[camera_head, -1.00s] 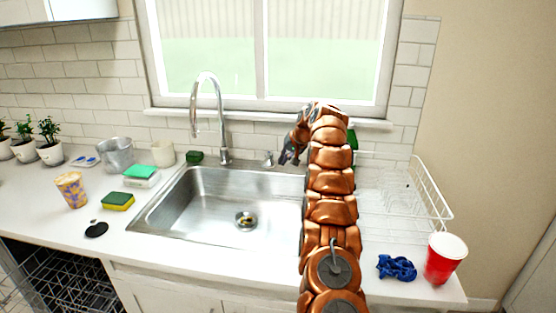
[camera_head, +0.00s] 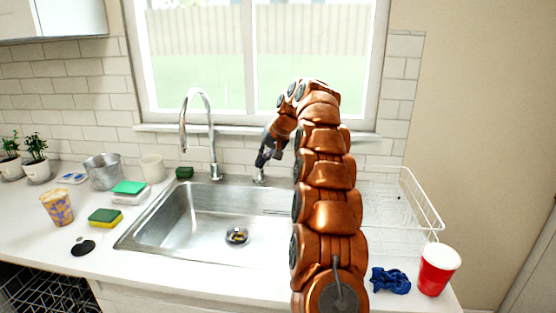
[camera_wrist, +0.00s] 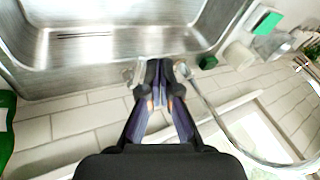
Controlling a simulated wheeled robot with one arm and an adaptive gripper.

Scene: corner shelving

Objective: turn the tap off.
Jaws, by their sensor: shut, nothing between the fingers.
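The chrome tap (camera_head: 211,140) stands behind the sink, with a tall arched spout. No stream of water shows below it. Its small separate handle (camera_head: 259,178) sits to the right of the spout's base. My gripper (camera_head: 261,164) is shut and empty, pointing down just above the handle. In the wrist view, my gripper's fingertips (camera_wrist: 165,66) lie between the handle (camera_wrist: 131,74) on the left and the tap spout (camera_wrist: 197,92) on the right. They are close to the handle; I cannot tell whether they touch it. My arm hides the sink's right end.
The steel sink (camera_head: 190,215) is open in front. A window (camera_head: 250,70) and sill are close behind the tap. A white dish rack (camera_head: 425,205), red cup (camera_head: 438,268) and blue cloth (camera_head: 391,281) are on the right. Sponges (camera_head: 105,217) and cups are on the left.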

